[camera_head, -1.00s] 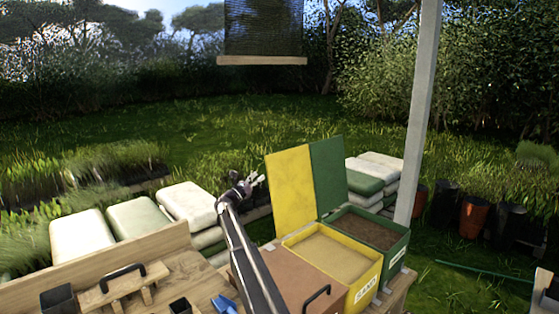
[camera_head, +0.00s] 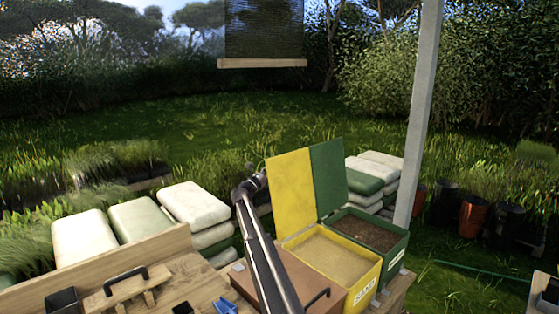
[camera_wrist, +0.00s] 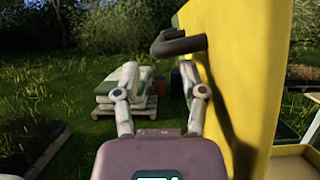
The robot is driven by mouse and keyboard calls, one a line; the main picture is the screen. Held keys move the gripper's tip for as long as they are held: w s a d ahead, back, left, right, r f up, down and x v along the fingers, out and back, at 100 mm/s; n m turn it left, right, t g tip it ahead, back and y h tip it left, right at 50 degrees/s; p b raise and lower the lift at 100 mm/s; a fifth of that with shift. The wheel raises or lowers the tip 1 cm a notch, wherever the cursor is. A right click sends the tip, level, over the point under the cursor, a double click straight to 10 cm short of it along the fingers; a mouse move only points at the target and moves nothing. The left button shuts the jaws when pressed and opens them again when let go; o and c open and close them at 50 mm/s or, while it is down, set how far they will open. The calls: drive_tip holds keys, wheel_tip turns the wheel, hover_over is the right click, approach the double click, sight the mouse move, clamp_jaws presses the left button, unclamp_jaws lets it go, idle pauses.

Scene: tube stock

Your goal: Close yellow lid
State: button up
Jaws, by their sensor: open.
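The yellow lid (camera_head: 290,190) stands open and upright at the back of the yellow bin (camera_head: 366,284), which holds sand. In the wrist view the lid (camera_wrist: 262,65) fills the right side, with a dark handle (camera_wrist: 178,44) sticking out from its outer face. My gripper (camera_head: 262,178) is at the lid's left edge in the head view, its fingertips apparently hidden behind the lid. In the wrist view my gripper (camera_wrist: 159,78) is open and empty, with the lid to its right. Whether the right finger touches the lid or handle, I cannot tell.
A green lid (camera_head: 328,177) stands open beside the yellow one, over a green bin (camera_head: 397,262) of dark soil. A brown lidded box (camera_head: 310,290) with a handle is left of the yellow bin. Stacked bags (camera_head: 195,204) lie behind the bench. A metal post (camera_head: 420,110) rises at right.

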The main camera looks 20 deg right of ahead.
drive_tip(key=shift+p+x, duration=0.85)
drive_tip(key=shift+x, duration=1.95)
clamp_jaws()
